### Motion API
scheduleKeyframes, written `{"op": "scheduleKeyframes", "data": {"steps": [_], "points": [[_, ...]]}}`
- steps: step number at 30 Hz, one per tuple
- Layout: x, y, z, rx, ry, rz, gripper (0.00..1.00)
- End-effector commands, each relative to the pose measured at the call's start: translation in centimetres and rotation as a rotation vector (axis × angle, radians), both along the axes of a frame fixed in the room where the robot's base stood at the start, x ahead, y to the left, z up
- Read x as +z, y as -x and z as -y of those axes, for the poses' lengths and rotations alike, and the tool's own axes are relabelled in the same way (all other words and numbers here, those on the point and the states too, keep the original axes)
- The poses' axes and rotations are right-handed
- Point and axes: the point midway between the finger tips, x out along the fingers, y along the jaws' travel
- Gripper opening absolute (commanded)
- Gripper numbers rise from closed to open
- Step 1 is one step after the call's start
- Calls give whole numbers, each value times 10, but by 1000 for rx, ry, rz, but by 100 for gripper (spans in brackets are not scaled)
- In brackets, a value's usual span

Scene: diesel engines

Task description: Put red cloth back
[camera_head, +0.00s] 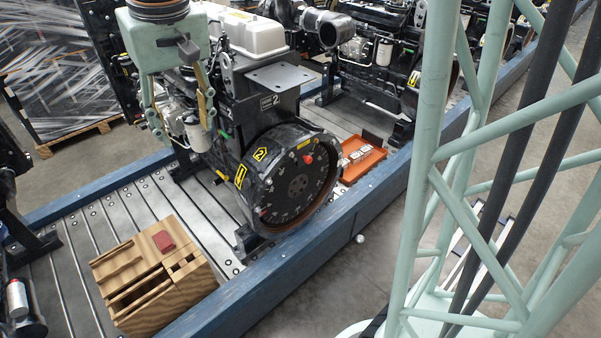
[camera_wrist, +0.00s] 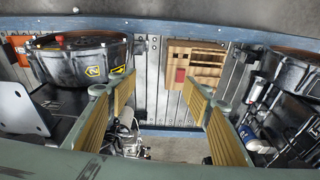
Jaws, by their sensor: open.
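The red cloth (camera_head: 164,241) lies flat as a small folded square on top of the wooden box (camera_head: 150,282), at the front left of the slatted platform. In the wrist view the red cloth (camera_wrist: 180,75) shows at the left side of the wooden box (camera_wrist: 206,80). My gripper (camera_head: 182,135) hangs in front of the nearest engine, up and away from the box. Its two yellow-padded fingers are apart with nothing between them, as the wrist view (camera_wrist: 164,125) also shows.
The engine marked 2 (camera_head: 290,175) stands right of the box, with a big round flywheel housing. An orange tray (camera_head: 362,160) with small items lies behind it. A blue beam (camera_head: 300,255) edges the platform. Wrapped goods on a pallet (camera_head: 75,125) stand at the back left.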

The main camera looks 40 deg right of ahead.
Motion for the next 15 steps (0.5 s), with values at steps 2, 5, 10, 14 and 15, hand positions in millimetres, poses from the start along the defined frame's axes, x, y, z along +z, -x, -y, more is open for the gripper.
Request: {"op": "scheduleKeyframes", "data": {"steps": [2, 5, 10, 14, 15], "points": [[10, 14, 5, -3, 0, 9, 45], [20, 32, 10, -5, -1, 18, 45], [34, 60, 19, -10, -1, 34, 45], [43, 83, 27, -15, 0, 43, 45], [46, 90, 29, -17, 0, 47, 45]]}}
